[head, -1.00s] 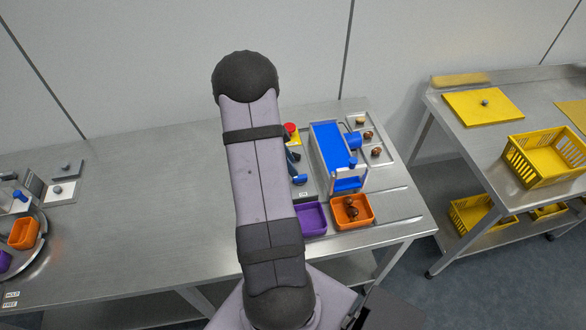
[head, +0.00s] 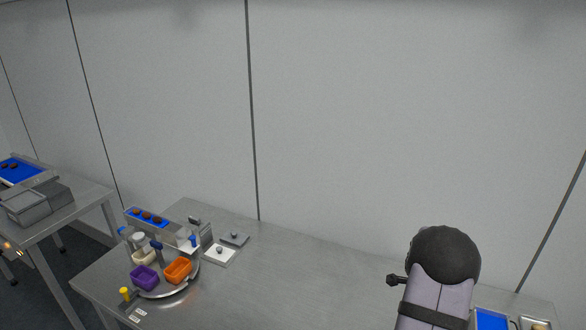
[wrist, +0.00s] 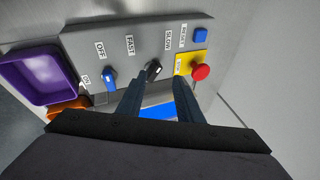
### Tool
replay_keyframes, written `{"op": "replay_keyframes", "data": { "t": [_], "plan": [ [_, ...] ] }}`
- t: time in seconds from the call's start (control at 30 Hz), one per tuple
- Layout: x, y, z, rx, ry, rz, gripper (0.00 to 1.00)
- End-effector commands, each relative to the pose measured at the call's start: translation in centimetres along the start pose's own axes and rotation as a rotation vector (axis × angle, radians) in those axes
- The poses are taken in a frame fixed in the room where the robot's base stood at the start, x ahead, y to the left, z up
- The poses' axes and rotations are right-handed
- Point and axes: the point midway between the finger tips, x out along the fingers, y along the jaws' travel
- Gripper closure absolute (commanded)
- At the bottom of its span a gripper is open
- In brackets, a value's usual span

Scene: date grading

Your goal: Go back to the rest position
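My gripper (wrist: 160,85) shows in the wrist view with its two dark fingers apart and nothing seen between their tips. It points at a grey control panel (wrist: 130,42). A black knob (wrist: 153,69) lies just beyond the gap between the fingers; whether they touch it I cannot tell. A blue knob (wrist: 109,77) is to the left, and a red stop button (wrist: 201,72) on a yellow plate is to the right. In the head view only part of my arm shows at the lower right, and my gripper is out of sight.
In the wrist view a purple bin (wrist: 42,75) and an orange bin (wrist: 68,108) lie left of the panel. In the head view a round turntable (head: 194,284) carries a purple bin (head: 144,279) and an orange bin (head: 178,270). The bench (head: 290,285) between is bare.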

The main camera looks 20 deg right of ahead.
Motion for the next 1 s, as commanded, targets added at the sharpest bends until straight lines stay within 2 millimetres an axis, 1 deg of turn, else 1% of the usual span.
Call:
{"op": "replay_keyframes", "data": {
  "t": [0.03, 0.1, 0.17, 0.27, 0.3, 0.37, 0.4, 0.47, 0.57, 0.6, 0.67, 0.7, 0.77, 0.8, 0.83, 0.9, 0.97, 1.0],
  "plan": [
    [0.2, -0.9, 0.8, -0.029, -0.030, -0.056, 0.67],
    [0.2, -1.8, 2.3, -0.082, -0.085, -0.124, 0.67],
    [0.2, -1.9, 3.8, -0.143, -0.140, -0.165, 0.67],
    [0.0, -0.6, 6.7, -0.261, -0.248, -0.198, 0.67],
    [-0.2, 0.2, 7.9, -0.311, -0.293, -0.203, 0.67],
    [-0.8, 1.7, 9.5, -0.391, -0.364, -0.200, 0.67],
    [-1.3, 2.9, 10.4, -0.446, -0.410, -0.194, 0.67],
    [-2.2, 5.0, 11.7, -0.530, -0.479, -0.176, 0.67],
    [-4.1, 9.2, 13.4, -0.686, -0.589, -0.129, 0.67],
    [-5.0, 11.1, 13.9, -0.755, -0.631, -0.103, 0.67],
    [-6.3, 14.2, 14.4, -0.865, -0.688, -0.061, 0.67],
    [-7.3, 16.2, 14.6, -0.943, -0.722, -0.030, 0.67],
    [-8.6, 19.4, 14.4, -1.066, -0.766, 0.021, 0.67],
    [-9.5, 21.4, 14.0, -1.154, -0.789, 0.056, 0.67],
    [-10.2, 23.0, 13.7, -1.223, -0.804, 0.082, 0.67],
    [-11.6, 26.2, 12.4, -1.390, -0.824, 0.140, 0.67],
    [-12.5, 28.5, 11.1, -1.537, -0.827, 0.181, 0.67],
    [-13.0, 29.8, 10.2, -1.639, -0.822, 0.203, 0.67]
  ]
}}
